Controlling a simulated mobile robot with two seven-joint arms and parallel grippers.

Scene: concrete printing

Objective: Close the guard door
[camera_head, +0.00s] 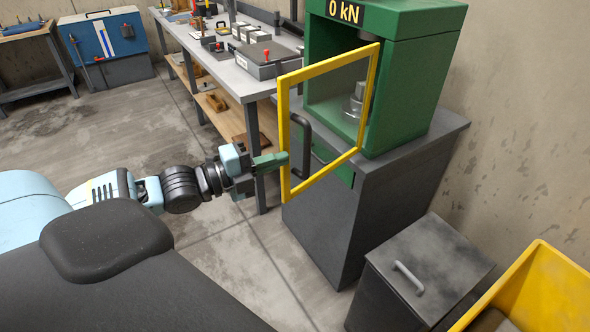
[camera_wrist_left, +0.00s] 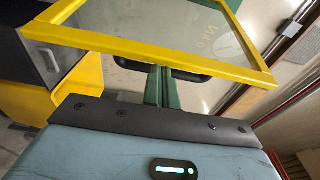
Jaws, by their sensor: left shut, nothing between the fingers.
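The guard door (camera_head: 284,135) is a yellow frame with a clear pane, on the front of a green testing machine (camera_head: 425,75). It stands swung open, out from the machine. Its black handle (camera_head: 304,145) is on the side nearer my left gripper. My left gripper (camera_head: 284,160) is shut and empty, its green fingertips at the door's near edge by the handle. In the left wrist view the fingers (camera_wrist_left: 162,85) reach the black handle (camera_wrist_left: 165,68) below the yellow frame (camera_wrist_left: 160,50). Whether they touch it I cannot tell. My right gripper is not in view.
The machine stands on a grey cabinet (camera_head: 345,225). A grey bin with a handle (camera_head: 425,265) and a yellow container (camera_head: 545,290) stand at the lower right. A workbench (camera_head: 235,80) with several tools is behind. Floor is clear between my arm and the bench.

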